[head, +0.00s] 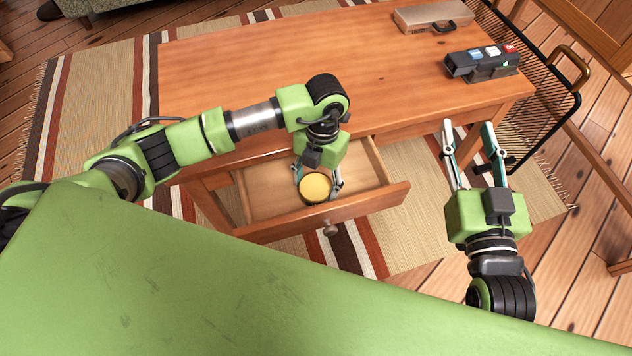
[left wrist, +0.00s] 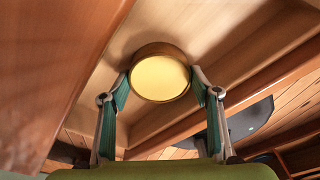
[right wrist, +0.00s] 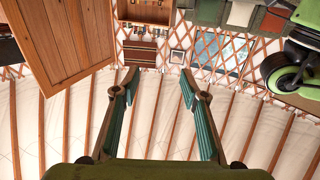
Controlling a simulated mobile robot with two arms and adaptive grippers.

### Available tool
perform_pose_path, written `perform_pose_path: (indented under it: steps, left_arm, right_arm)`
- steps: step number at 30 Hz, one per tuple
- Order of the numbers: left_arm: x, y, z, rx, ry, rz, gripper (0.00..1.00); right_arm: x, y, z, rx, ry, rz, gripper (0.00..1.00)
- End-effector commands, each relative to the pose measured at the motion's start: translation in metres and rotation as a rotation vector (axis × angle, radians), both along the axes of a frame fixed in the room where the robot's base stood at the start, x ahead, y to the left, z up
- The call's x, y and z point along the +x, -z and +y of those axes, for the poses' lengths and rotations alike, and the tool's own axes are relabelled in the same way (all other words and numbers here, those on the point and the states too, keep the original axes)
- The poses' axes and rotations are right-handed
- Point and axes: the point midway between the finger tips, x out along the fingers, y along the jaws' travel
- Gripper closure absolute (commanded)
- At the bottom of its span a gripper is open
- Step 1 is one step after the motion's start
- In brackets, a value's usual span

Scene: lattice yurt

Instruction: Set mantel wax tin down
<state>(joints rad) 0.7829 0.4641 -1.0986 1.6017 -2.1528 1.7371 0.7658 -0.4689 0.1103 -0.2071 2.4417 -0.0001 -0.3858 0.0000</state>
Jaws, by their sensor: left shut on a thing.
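The wax tin (head: 315,188) is a small round tin with a yellow top and a brown side. It is in the open drawer (head: 262,190) of the wooden table, near the drawer front. My left gripper (head: 318,186) reaches down into the drawer and is shut on the tin. In the left wrist view the tin (left wrist: 160,76) sits between the two fingertips, over the drawer's pale floor. I cannot tell whether the tin touches that floor. My right gripper (head: 467,128) is open and empty, to the right of the drawer; it also shows open in the right wrist view (right wrist: 160,78).
The wooden table (head: 260,70) has a mostly bare top. A tan case (head: 432,17) and a dark device with coloured buttons (head: 482,63) lie at its right end. A black wire rack (head: 535,85) stands beside it. A striped rug (head: 110,100) lies underneath.

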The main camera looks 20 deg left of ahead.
Motion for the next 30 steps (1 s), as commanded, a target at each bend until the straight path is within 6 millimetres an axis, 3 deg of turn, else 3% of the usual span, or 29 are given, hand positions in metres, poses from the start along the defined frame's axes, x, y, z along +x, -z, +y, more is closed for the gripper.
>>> perform_pose_path:
  steps: [10, 11, 12, 24, 30]
  left_arm:
    - [0.000, 0.002, 0.000, 0.000, 0.000, -0.001, 0.72]
    - [0.000, 0.002, 0.000, 0.000, 0.000, 0.000, 0.38]
    - [0.000, 0.002, 0.000, 0.000, 0.000, 0.000, 0.36]
    - [0.000, 0.000, 0.000, 0.000, 0.000, 0.000, 0.36]
    - [0.004, -0.020, 0.000, 0.000, 0.000, -0.003, 0.36]
  right_arm:
    - [0.000, -0.007, 0.001, 0.009, -0.002, -0.033, 0.60]
    - [0.000, -0.008, 0.001, 0.010, -0.002, -0.036, 0.60]
    - [0.000, -0.008, 0.001, 0.010, -0.002, -0.036, 0.60]
    - [0.000, -0.007, 0.001, 0.007, -0.002, -0.024, 0.60]
    - [-0.004, 0.027, -0.005, -0.033, 0.009, 0.128, 0.60]
